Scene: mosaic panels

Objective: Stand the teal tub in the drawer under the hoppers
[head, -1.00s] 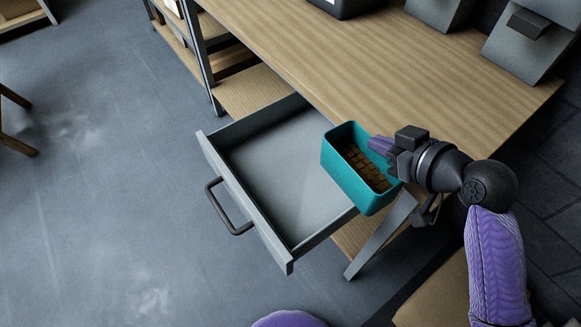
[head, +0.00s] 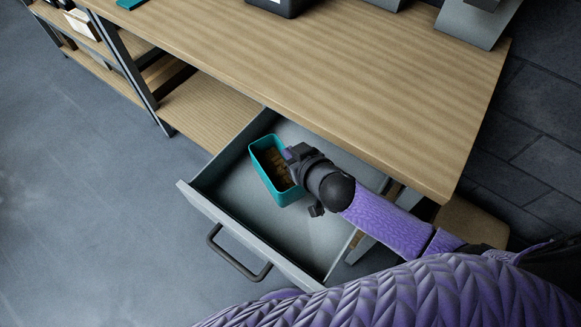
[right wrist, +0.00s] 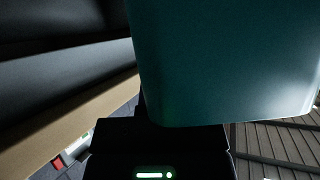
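The teal tub (head: 262,178) is upright, with brown pieces inside, within the outline of the open grey drawer (head: 235,190) in the head view. I cannot tell whether its base touches the drawer floor. My right gripper (head: 290,158) is at the tub's right side wall, and its fingers are mostly hidden by the wrist and tub. In the right wrist view the teal tub (right wrist: 230,60) fills the upper right, close against the gripper. The gripper appears shut on the tub's wall. My left gripper is not in view.
The wooden bench top (head: 330,80) overhangs the drawer's back. Grey hoppers (head: 475,22) stand on it at the upper right. The drawer's front has a dark handle (head: 238,258). Bare drawer floor lies left and in front of the tub. A shelf rack (head: 110,60) stands at the left.

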